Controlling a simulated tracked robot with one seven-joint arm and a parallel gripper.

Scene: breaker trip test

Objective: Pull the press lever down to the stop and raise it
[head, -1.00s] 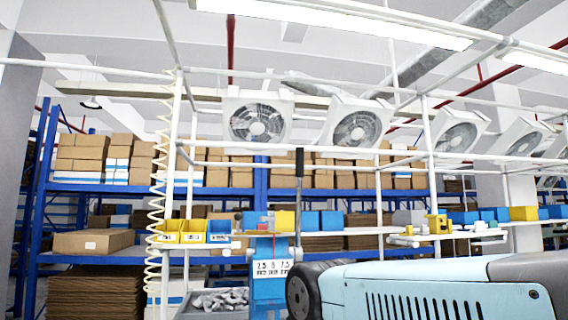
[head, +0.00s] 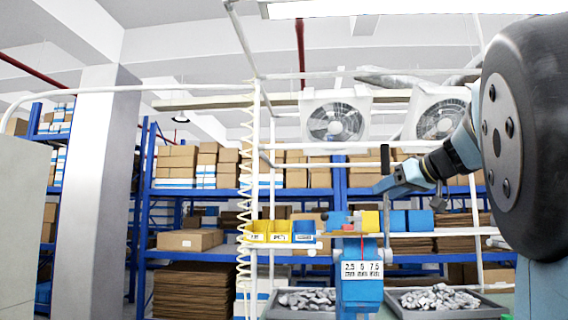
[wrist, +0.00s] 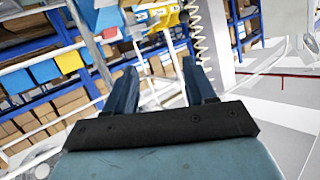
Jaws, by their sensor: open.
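The blue press (head: 361,288) stands at the lower middle of the head view, with a "2,5 5 7,5" label on its front. Its lever (head: 385,158) stands upright, a grey rod with a black grip on top. My gripper (head: 380,188) comes in from the right and overlaps the rod just below the black grip. I cannot tell whether it is in front of the rod or touching it. In the wrist view the two fingers of my gripper (wrist: 159,68) are apart, and no lever clearly shows between them.
Yellow bins (head: 270,232) sit left of the press, blue bins (head: 408,221) to its right. Trays of grey parts (head: 308,300) flank the press. White frame posts (head: 254,180) and a coiled hose stand nearby. Blue shelving with cartons (head: 190,170) is behind.

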